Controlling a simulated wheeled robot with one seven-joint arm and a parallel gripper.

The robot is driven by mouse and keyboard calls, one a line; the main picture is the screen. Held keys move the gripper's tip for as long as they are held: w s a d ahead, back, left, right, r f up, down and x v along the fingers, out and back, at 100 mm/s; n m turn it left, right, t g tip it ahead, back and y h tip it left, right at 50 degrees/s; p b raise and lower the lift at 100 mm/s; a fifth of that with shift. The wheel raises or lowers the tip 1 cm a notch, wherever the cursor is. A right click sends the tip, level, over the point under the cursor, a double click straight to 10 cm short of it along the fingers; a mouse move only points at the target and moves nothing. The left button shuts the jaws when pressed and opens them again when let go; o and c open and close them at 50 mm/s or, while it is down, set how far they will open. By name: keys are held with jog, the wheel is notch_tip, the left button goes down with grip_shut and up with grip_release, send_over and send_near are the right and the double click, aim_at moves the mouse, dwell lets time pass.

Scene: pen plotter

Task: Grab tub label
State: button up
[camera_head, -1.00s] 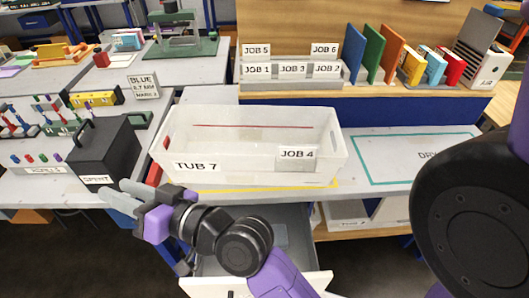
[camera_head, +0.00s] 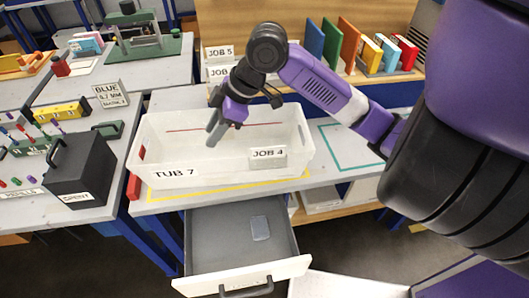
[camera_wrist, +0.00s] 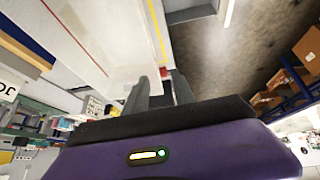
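The JOB 4 label (camera_head: 268,157) is a pale card on the right part of the front wall of the white tub (camera_head: 152,128). The tub stands on the bench and has TUB 7 printed at its front left. My gripper (camera_head: 213,134) points down over the tub, left of the label and apart from it. Its two fingers show apart with a gap between them in the wrist view (camera_wrist: 160,92), with nothing held. The wrist view also shows part of the tub (camera_wrist: 100,30) at left. I cannot make out the label there.
An open drawer (camera_head: 200,245) with a small grey-blue item (camera_head: 260,228) inside juts out below the tub. Behind stand job cards (camera_head: 219,51) and several coloured folders (camera_head: 330,45). A black box (camera_head: 80,180) is at left. A green-outlined bench area (camera_head: 335,135) is clear at right.

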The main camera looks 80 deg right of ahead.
aim_at(268, 149)
jog(key=s+d+f+g, duration=0.1)
jog(key=s+d, duration=0.1)
jog(key=s, duration=0.2)
jog(key=s+d+f+g, duration=0.1)
jog(key=s+f+g, duration=0.1)
jog(key=s, duration=0.3)
jog(key=s+d+f+g+p, duration=0.1)
jog(key=s+d, duration=0.1)
jog(key=s, duration=0.3)
jog(key=shift+d+f+m+g+h, duration=0.15)
jog(key=shift+d+m+g+h, duration=0.15)
jog(key=shift+h, duration=0.1)
jog(key=f, duration=0.1)
jog(key=w+f+p, duration=0.1)
jog(key=f, duration=0.2)
jog(key=shift+w+d+f, duration=0.1)
jog(key=shift+w+f, duration=0.2)
jog(key=shift+f, duration=0.4)
jog(key=shift+f, duration=0.25)
jog(key=shift+c, duration=0.2)
grip_shut()
